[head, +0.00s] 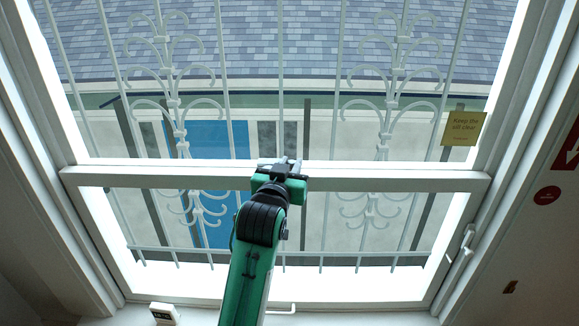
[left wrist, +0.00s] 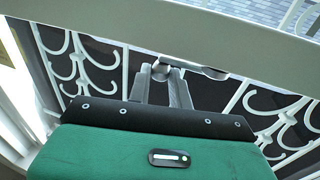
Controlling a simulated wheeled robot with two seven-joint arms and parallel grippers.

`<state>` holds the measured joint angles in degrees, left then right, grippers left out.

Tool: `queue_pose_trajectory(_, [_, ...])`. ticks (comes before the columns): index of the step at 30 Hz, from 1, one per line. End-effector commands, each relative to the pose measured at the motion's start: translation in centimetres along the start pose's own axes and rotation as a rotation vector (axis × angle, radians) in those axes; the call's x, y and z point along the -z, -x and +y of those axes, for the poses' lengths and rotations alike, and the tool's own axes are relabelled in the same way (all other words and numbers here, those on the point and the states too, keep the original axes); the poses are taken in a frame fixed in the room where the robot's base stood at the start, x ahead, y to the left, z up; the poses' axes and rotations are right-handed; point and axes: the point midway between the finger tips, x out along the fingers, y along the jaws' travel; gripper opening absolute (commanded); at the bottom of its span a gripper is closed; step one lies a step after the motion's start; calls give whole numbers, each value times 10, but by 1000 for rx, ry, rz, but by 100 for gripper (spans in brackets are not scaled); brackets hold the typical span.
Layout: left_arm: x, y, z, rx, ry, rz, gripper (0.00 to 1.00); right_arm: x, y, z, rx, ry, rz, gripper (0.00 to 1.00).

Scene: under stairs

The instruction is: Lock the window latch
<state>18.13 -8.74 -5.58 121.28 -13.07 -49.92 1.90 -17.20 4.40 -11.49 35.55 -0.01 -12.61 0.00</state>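The window latch (left wrist: 207,71) is a small grey metal piece at the lower edge of the white window rail in the left wrist view. Its lever runs to the right from near my fingertips. In the head view my arm and gripper hide it. My left gripper (head: 290,166) is up at the middle of the rail. In the left wrist view the left gripper (left wrist: 162,74) has its two grey fingers a little apart, with the left end of the latch at or just behind their tips. I cannot tell if they touch it. My right gripper is not in view.
The white window rail (head: 400,180) crosses the frame. Scrolled white bars (head: 170,100) stand outside the glass. A white side handle (head: 462,243) is on the right frame. A yellow note (head: 463,129) hangs upper right. A small white device (head: 163,313) sits lower left.

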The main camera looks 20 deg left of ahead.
Motion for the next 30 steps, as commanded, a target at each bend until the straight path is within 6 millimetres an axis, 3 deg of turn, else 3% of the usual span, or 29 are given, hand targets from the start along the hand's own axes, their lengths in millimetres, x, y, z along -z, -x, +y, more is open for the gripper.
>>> queue_pose_trajectory(1, [0, 0, 0, 0, 0, 1, 31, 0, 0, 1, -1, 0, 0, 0])
queue_pose_trajectory(3, [0, 0, 0, 0, 0, 1, 41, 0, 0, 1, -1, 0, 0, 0])
queue_pose_trajectory(11, [0, 0, 0, 0, 0, 1, 41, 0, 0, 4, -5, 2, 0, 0])
queue_pose_trajectory(16, [0, 12, 0, -1, 0, 0, 41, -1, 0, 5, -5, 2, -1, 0])
queue_pose_trajectory(30, [-1, 108, 0, -1, 1, -1, 41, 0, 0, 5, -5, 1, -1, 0])
